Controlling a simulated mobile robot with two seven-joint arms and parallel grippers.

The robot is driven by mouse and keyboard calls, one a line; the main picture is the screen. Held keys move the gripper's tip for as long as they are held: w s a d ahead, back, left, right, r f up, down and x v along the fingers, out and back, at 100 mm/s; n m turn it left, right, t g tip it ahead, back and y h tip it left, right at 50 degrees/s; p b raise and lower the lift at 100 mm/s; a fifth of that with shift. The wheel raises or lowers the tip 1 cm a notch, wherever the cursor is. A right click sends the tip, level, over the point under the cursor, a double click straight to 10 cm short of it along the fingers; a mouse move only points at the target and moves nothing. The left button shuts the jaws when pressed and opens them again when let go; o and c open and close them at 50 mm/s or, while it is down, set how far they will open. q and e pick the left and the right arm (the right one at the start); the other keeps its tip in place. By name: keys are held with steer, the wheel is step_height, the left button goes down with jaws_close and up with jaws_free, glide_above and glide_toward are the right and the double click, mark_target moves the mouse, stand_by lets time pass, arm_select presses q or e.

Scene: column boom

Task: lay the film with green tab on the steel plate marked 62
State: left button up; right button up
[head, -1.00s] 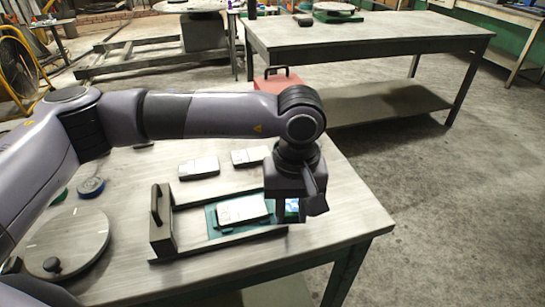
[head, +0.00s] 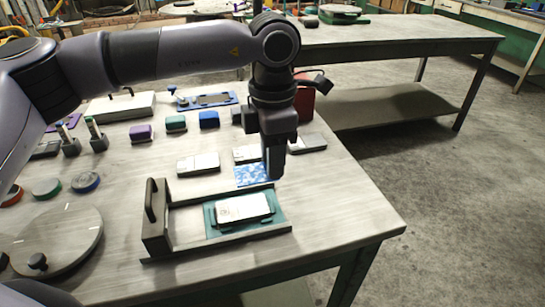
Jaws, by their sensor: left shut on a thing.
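My left gripper (head: 273,165) points down above the far right of the holder and is shut on a thin blue-and-white film (head: 252,176). The film sticks out to the left of the fingers; no green tab can be made out. A steel plate (head: 243,207) lies on a teal pad (head: 276,214) in a dark holder frame (head: 210,246), in front of the film. More steel plates lie behind the holder: one at the left (head: 198,163), one partly behind my gripper (head: 246,153), one at the right (head: 308,142). I cannot read any number. My right gripper is out of view.
The holder has a raised end block with a handle (head: 152,203) on its left. A round disc with a black knob (head: 68,240) lies at the left. Purple, green and blue blocks (head: 208,119) stand farther back. The table's front right corner is clear.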

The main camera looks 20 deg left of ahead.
arm_select(q)
steer(key=shift+f+b, duration=0.7)
steer(key=shift+f, duration=0.4)
step_height(320, 180, down, 5)
steer(key=b, duration=0.3)
steer(key=shift+r, duration=0.1)
steer(key=shift+f+b, duration=0.25)
steer(key=shift+b, duration=0.05)
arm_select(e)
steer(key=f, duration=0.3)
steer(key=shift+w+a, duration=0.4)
arm_select(q)
steer(key=shift+f+b, duration=0.15)
steer(key=shift+b, duration=0.15)
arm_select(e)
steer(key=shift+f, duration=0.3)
arm_select(q)
steer(key=o, duration=1.6)
